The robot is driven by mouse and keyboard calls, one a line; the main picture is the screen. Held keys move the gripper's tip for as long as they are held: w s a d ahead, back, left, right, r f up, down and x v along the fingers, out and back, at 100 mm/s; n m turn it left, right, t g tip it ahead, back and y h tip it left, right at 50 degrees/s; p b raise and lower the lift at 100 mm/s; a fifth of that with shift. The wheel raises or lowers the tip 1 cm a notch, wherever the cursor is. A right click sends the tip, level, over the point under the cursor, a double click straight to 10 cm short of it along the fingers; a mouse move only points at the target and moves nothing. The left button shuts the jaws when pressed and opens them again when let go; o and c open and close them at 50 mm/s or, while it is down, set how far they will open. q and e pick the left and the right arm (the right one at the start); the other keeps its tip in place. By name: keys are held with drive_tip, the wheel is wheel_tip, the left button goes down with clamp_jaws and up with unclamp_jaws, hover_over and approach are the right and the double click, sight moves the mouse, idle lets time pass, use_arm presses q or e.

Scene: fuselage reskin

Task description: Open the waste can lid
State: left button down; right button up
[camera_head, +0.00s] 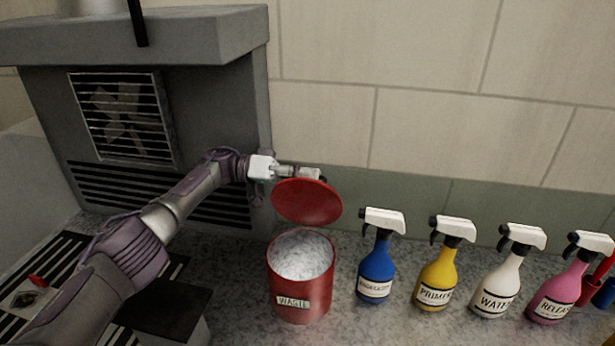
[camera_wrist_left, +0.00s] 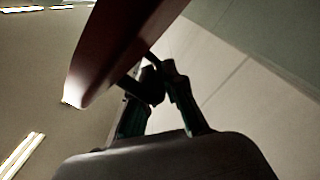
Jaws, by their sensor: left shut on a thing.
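The red waste can (camera_head: 300,292), labelled WASTE, stands upright on the speckled counter. Its top is open and whitish-grey material shows inside. The round red lid (camera_head: 307,202) is raised and tilted above the back of the can's rim. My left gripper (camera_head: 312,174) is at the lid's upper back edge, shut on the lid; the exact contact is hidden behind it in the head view. In the left wrist view the lid (camera_wrist_left: 118,45) slants across the upper middle, beside the gripper's dark fingers (camera_wrist_left: 158,82). My right gripper is in neither view.
Right of the can stand spray bottles: blue (camera_head: 376,268), yellow PRIMER (camera_head: 437,278), white WATER (camera_head: 495,286) and pink RELEASE (camera_head: 560,290). A grey vented unit (camera_head: 225,120) stands behind my left arm. The tiled wall (camera_head: 400,90) is close behind the counter.

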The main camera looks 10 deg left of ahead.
use_arm(q)
drive_tip(key=shift+w+f, duration=0.15)
drive_tip(key=shift+w, duration=0.1)
drive_tip(key=shift+f, duration=0.1)
drive_tip(key=c, duration=1.2)
unclamp_jaws()
drive_tip(key=shift+w, duration=0.1)
drive_tip(key=shift+c, duration=0.2)
wheel_tip(320, 180, up, 10)
